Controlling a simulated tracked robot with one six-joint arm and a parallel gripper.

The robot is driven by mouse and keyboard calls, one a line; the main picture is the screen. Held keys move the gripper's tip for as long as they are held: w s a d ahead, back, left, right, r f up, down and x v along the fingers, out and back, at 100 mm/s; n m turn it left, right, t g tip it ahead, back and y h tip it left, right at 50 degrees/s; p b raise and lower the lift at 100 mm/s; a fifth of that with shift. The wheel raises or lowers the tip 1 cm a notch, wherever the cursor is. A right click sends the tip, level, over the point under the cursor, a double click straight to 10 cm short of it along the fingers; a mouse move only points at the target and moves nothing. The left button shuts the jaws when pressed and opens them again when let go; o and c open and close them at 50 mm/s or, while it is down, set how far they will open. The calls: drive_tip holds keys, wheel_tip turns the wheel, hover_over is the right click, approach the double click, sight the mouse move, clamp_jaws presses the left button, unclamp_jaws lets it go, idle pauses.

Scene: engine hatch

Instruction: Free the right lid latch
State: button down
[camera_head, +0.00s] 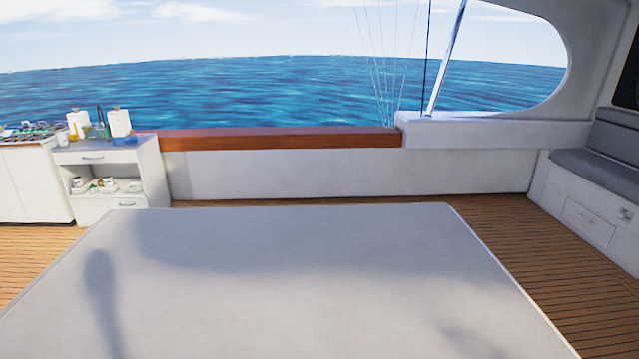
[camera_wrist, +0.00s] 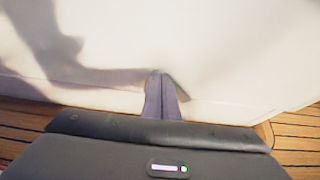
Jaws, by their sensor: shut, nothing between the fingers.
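A large white hatch lid (camera_head: 300,270) fills the lower middle of the head view, and its top looks flat and bare. Its pale surface (camera_wrist: 230,50) also fills most of the wrist view. My gripper (camera_wrist: 162,78) shows in the wrist view with its fingers together and nothing between them. The fingertips are in front of the pale surface, close to its lower edge; I cannot tell whether they touch it. My gripper is not in the head view. No latch can be made out in either view.
Wooden deck (camera_head: 540,260) surrounds the lid. A white cabinet (camera_head: 110,170) with bottles and paper rolls stands at the left. A low white wall with a wooden rail (camera_head: 280,139) runs behind. A grey cushioned bench (camera_head: 600,160) stands at the right.

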drive_tip(key=shift+a+f, duration=0.2)
drive_tip(key=shift+a, duration=0.6)
drive_tip(key=shift+r, duration=0.2)
idle(0.3)
drive_tip(key=shift+r, duration=0.2)
drive_tip(key=shift+s, duration=0.1)
drive_tip(key=shift+s, duration=2.95)
drive_tip(key=d, duration=0.2)
drive_tip(key=s+d, duration=0.1)
drive_tip(key=shift+d+f, duration=0.15)
drive_tip(key=shift+f, duration=0.2)
drive_tip(key=shift+w, duration=0.15)
